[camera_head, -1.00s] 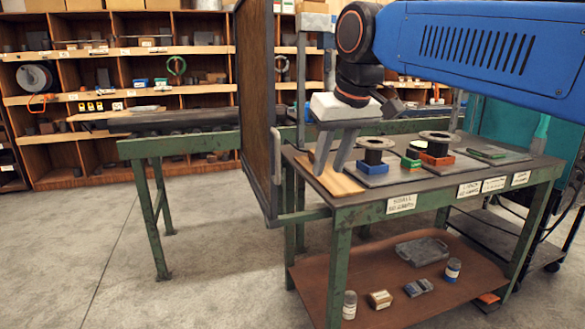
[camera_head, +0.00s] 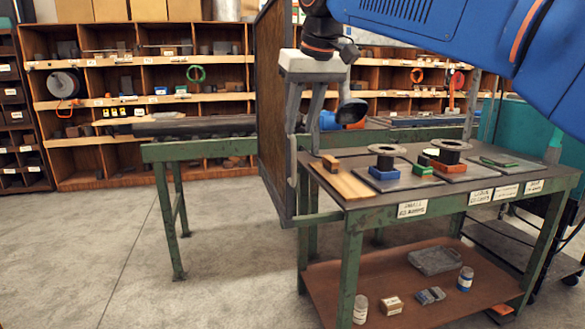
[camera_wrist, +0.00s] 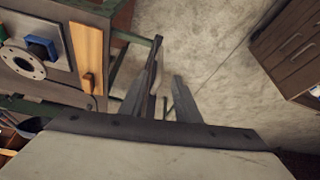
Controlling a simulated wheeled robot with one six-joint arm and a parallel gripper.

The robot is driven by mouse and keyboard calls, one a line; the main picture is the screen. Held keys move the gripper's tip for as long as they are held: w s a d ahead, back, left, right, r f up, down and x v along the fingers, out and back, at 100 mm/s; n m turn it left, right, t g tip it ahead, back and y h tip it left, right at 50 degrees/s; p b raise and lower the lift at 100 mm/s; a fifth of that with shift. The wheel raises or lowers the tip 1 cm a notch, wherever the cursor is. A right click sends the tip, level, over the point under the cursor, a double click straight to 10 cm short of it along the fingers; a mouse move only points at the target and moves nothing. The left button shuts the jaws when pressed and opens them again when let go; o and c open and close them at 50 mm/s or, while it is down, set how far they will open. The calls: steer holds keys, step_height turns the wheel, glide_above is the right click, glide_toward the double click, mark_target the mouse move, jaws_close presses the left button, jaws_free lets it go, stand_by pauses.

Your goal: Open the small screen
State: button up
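The small screen (camera_head: 275,115) is a dark brown, framed panel standing upright at the left end of the green workbench, seen nearly edge-on. Its pale upright handle is on the edge facing me, partly hidden behind my fingers in the head view. In the wrist view the screen's edge (camera_wrist: 155,50) shows as a thin dark bar, with the pale handle beside it. My gripper (camera_head: 302,140) points down at this edge, fingers apart. In the wrist view my gripper (camera_wrist: 162,82) is open, with the screen's edge and handle appearing between the fingers. Contact cannot be told.
The workbench (camera_head: 385,208) holds a wooden board (camera_head: 345,183) with a small wooden block (camera_head: 330,163), and flanged spools on plates. A lower shelf (camera_head: 330,290) carries jars and boxes. A roller table (camera_head: 205,150) stands behind the screen. Floor to the left is clear.

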mark_target(293, 161)
steer(key=x, duration=1.3)
steer(key=shift+w+f, duration=0.15)
steer(key=shift+f, duration=0.1)
jaws_close()
